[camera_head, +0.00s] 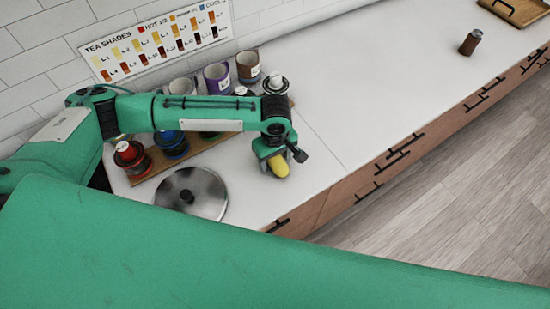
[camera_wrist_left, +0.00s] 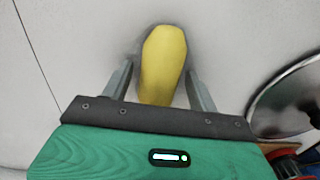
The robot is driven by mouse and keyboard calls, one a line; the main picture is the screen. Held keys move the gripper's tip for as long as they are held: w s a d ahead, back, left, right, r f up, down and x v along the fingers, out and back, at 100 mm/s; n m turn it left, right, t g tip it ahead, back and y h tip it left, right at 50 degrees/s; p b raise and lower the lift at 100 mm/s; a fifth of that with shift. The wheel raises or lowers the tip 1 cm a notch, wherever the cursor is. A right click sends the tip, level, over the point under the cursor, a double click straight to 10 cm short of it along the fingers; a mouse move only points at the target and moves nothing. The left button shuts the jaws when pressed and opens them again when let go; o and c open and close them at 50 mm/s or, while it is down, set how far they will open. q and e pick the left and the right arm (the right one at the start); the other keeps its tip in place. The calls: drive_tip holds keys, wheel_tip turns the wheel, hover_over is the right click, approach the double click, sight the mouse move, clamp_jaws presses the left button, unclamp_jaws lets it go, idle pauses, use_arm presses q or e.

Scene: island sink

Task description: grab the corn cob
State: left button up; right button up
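The yellow corn cob (camera_head: 281,166) is on the white countertop, below my left gripper (camera_head: 273,160) in the head view. In the left wrist view the corn cob (camera_wrist_left: 163,65) lies lengthwise between the two fingers of my left gripper (camera_wrist_left: 160,70). One finger is on each side of it. A narrow gap shows at the left finger, and the right fingertip is very close to the cob. The fingers look open around it. The near end of the cob is hidden behind the gripper body. My right gripper is not in view.
A round metal lid (camera_head: 208,190) lies left of the gripper and also shows in the left wrist view (camera_wrist_left: 292,100). A wooden rack (camera_head: 148,175) holds several jars. Mugs (camera_head: 217,77) stand by the wall. A brown shaker (camera_head: 470,42) stands far right. The counter between is clear.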

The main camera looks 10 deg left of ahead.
use_arm(q)
drive_tip(key=c, duration=0.9)
drive_tip(key=shift+r, duration=0.1)
drive_tip(key=shift+c, duration=0.2)
